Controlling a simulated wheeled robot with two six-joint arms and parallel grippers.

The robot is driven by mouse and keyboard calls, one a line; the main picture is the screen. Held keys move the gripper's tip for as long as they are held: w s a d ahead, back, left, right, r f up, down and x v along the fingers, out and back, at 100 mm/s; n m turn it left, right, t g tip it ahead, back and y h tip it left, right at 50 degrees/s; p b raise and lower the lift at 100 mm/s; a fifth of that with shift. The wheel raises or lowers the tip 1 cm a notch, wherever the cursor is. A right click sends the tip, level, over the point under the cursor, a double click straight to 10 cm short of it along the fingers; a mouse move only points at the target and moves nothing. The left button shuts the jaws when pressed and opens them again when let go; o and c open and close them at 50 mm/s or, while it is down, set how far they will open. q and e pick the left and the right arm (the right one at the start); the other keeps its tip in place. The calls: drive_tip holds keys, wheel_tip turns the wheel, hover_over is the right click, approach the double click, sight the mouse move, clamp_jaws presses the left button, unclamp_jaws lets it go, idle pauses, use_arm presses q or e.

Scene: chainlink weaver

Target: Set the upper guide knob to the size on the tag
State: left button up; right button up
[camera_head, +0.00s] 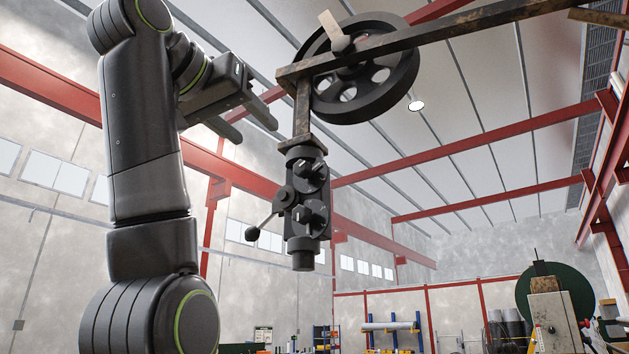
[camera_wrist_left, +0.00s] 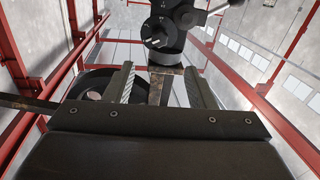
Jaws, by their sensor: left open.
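The dark guide block (camera_head: 299,235) hangs from a rusty bracket. Its upper guide knob (camera_head: 314,169) sits above a similar lower knob (camera_head: 313,216), both facing right. My left gripper (camera_head: 252,127) is open and empty, up and left of the upper knob and apart from it. The left wrist view shows the guide upside down at the top, with the upper knob (camera_wrist_left: 155,36) nearer the bracket. The left fingers (camera_wrist_left: 161,82) are spread wide there. I cannot make out a tag with a size. My right gripper is out of view.
A large spoked wheel (camera_head: 394,95) and a rusty beam (camera_head: 430,38) are above the guide. A lever with a ball end (camera_head: 252,234) sticks out at its left. A machine with a green disc (camera_head: 570,285) stands at far right. Space around the guide is open.

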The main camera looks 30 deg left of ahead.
use_arm(q)
drive_tip(key=p, duration=0.3)
approach(299, 166)
drive_tip(key=w+p, duration=0.1)
drive_tip(key=w, duration=0.1)
drive_tip(key=w+p, duration=0.1)
drive_tip(key=w, duration=0.2)
drive_tip(key=w+p, duration=0.1)
drive_tip(key=w, duration=0.2)
drive_tip(key=shift+w+a, duration=0.2)
drive_tip(key=shift+a, duration=0.15)
drive_tip(key=shift+w+p, duration=0.45)
drive_tip(key=shift+w, duration=0.1)
drive_tip(key=shift+w+f, duration=0.1)
drive_tip(key=shift+w, duration=0.1)
drive_tip(key=shift+s, duration=0.1)
drive_tip(key=shift+c, duration=0.4)
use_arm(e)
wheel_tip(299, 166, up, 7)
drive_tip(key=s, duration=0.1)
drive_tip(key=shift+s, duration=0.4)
use_arm(q)
drive_tip(key=c, duration=0.9)
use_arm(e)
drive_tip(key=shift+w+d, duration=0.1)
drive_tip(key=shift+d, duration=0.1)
